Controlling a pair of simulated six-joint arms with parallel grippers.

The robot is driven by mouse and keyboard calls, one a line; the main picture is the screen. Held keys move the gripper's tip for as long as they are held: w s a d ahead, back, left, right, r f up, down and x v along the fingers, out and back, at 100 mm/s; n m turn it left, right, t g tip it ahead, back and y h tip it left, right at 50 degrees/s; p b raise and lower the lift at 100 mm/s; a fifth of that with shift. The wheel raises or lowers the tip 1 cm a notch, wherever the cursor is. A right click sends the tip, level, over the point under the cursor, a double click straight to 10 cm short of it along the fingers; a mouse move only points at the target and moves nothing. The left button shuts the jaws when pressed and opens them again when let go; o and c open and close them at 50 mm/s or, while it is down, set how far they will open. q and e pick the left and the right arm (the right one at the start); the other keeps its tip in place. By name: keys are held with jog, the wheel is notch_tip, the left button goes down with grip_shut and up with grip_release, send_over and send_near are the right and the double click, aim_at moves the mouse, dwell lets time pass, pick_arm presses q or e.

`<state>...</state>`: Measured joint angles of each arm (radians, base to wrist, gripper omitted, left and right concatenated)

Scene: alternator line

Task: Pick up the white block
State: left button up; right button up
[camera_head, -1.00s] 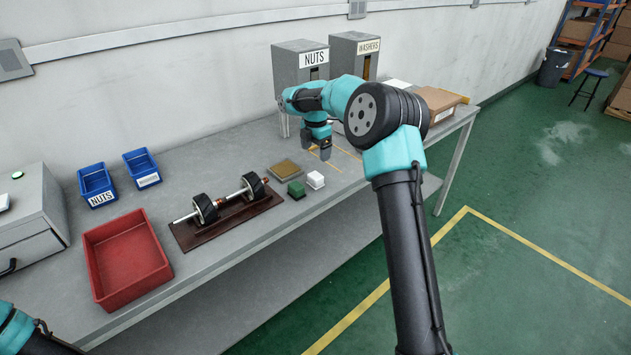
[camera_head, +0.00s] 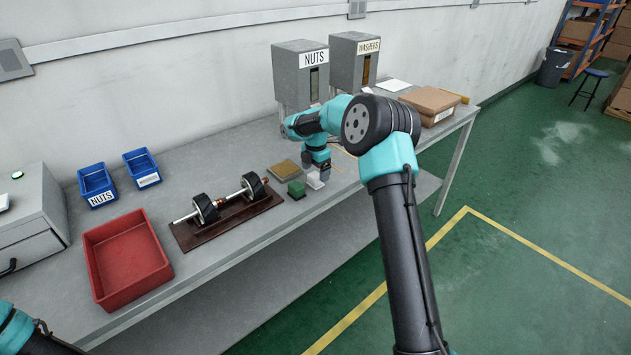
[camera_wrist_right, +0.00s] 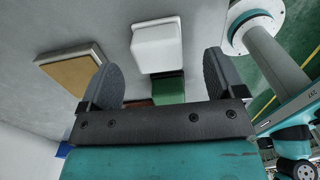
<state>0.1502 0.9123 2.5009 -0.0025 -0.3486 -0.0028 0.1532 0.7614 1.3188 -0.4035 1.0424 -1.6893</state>
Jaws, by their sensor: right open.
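The white block (camera_head: 315,181) sits on the grey table near its front edge, to the right of the green block (camera_head: 296,189). My right gripper (camera_head: 317,172) is above and just behind the white block and partly covers it in the head view. In the right wrist view the white block (camera_wrist_right: 157,45) shows between and beyond the two open fingers (camera_wrist_right: 160,85), and the jaws hold nothing. The green block (camera_wrist_right: 168,88) shows just behind the white one there. My left arm shows only at the lower left corner, and its gripper is out of view.
A brown-gold plate (camera_head: 283,169) lies close to the blocks, and shows in the wrist view (camera_wrist_right: 72,70). A shaft with black wheels rests on a brown board (camera_head: 228,222). A red tray (camera_head: 126,260), blue bins (camera_head: 97,184) and the nuts dispenser (camera_head: 301,75) stand around.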

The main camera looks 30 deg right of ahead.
aim_at(315, 175)
notch_tip(315, 175, down, 4)
jog(key=shift+w+f, duration=0.1)
jog(key=shift+f, duration=0.15)
dwell(0.4)
jog(key=c, duration=1)
